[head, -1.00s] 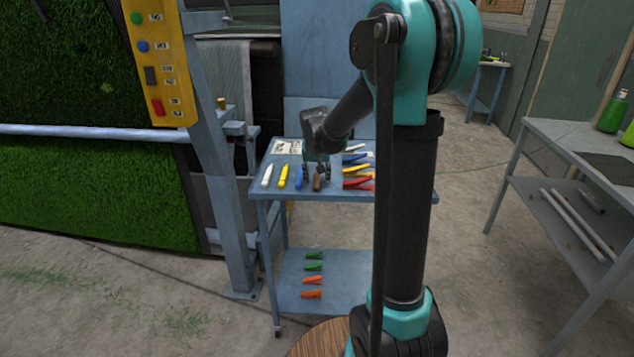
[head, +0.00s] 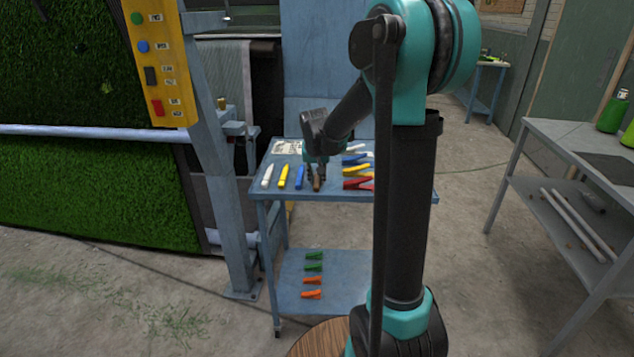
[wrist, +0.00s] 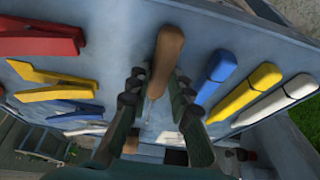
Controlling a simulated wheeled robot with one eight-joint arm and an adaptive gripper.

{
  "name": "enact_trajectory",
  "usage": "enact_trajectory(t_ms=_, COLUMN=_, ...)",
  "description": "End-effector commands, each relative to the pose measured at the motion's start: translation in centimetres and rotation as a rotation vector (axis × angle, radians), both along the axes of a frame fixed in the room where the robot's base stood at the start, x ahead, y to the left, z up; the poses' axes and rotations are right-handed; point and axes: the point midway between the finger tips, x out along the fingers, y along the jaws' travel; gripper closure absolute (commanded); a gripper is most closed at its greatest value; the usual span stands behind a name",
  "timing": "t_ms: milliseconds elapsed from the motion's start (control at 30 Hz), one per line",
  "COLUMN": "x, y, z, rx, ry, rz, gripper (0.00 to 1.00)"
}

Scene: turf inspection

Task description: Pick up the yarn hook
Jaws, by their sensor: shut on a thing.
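The yarn hook has a brown wooden handle and a thin metal shaft. Its handle shows in the wrist view (wrist: 167,52) between my fingers, and its brown end shows in the head view (head: 317,185) at the cart top's front edge. My gripper (head: 317,175) points down over the cart top. In the wrist view my gripper (wrist: 157,85) has a finger on each side of the hook and is shut on it. The hook appears to be at the cart top; I cannot tell any gap below it. Its far end is partly hidden by my gripper.
Blue (wrist: 216,77), yellow (wrist: 247,93) and white (wrist: 280,102) markers lie beside the hook on the blue cart (head: 275,170). Red (wrist: 42,40), yellow and blue clamps lie on the other side. The cart's lower shelf holds green and orange clamps (head: 312,282).

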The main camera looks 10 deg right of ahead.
Motion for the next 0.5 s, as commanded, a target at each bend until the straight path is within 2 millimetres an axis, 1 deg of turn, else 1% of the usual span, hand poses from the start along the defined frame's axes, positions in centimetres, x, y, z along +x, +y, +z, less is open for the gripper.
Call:
enact_trajectory(t_ms=267, x=-0.1, y=0.0, z=0.2, rx=0.000, ry=0.001, rz=0.000, gripper=1.00)
enact_trajectory(t_ms=367, x=0.0, y=0.0, z=0.8, rx=0.000, ry=0.001, rz=0.000, gripper=1.00)
enact_trajectory(t_ms=500, x=0.0, y=0.0, z=2.5, rx=0.000, ry=0.001, rz=0.000, gripper=1.00)
